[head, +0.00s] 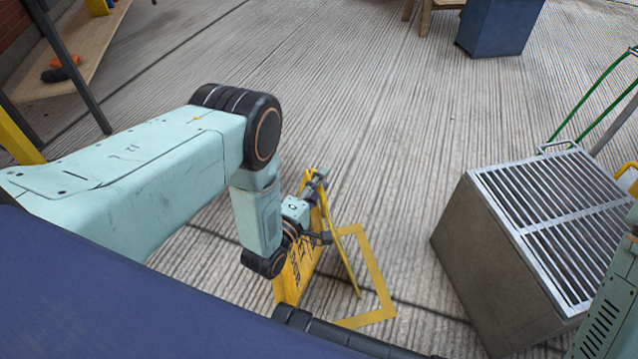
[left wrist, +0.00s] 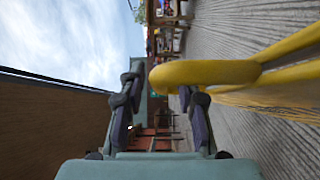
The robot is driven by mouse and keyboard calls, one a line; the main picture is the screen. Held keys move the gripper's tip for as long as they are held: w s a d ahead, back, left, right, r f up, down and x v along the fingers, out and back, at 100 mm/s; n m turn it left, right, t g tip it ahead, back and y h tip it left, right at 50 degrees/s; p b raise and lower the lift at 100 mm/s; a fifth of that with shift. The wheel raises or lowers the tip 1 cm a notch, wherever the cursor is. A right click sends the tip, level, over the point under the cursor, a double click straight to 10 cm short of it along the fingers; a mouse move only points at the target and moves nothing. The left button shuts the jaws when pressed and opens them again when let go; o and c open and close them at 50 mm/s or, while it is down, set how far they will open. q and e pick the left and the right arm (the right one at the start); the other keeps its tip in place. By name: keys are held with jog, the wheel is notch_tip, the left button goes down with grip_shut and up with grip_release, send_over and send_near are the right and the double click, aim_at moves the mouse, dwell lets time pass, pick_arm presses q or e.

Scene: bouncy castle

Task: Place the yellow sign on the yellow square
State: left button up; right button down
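The yellow sign (head: 297,272) stands as a spread A-frame, with dark lettering on its left panel. The yellow square (head: 376,268) is an outline on the floor. Its right side shows, while its left part is hidden behind the sign and my body. The sign overlaps the square in the head view; I cannot tell whether all its feet are inside. My left gripper (head: 318,182) is at the sign's top. In the left wrist view its fingers are apart, and the sign's rounded yellow top (left wrist: 205,73) crosses in front of one fingertip. My right gripper is out of view.
A metal box with a slatted grille top (head: 555,215) stands right of the square. A blue bin (head: 497,27) is at the back right. A wooden shelf (head: 85,55) is at the upper left. The ridged floor beyond the sign is clear.

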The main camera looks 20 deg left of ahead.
pick_arm(q)
jog(key=shift+r, duration=0.1)
jog(key=shift+s+r+p, duration=0.1)
jog(key=shift+s+p, duration=0.1)
jog(key=shift+p, duration=0.1)
jog(key=s+a+f+m+g+y+p, duration=0.15)
jog(key=s+m+g, duration=0.3)
jog(key=s, duration=0.55)
jog(key=s+a+f+m+g+y+p, duration=0.1)
jog(key=s+f+m+g+p, duration=0.2)
jog(key=s+g, duration=0.5)
jog(key=s+r+m+g, duration=0.2)
jog(key=s+m, duration=0.2)
jog(key=s, duration=0.5)
jog(key=s+a+r+m+g+b, duration=0.1)
jog(key=s+r+m+g, duration=0.1)
jog(key=s, duration=0.7)
jog(key=shift+s+a+r+m+g+y, duration=0.2)
jog(key=shift+m+g+y, duration=0.15)
jog(key=shift+m+g, duration=0.5)
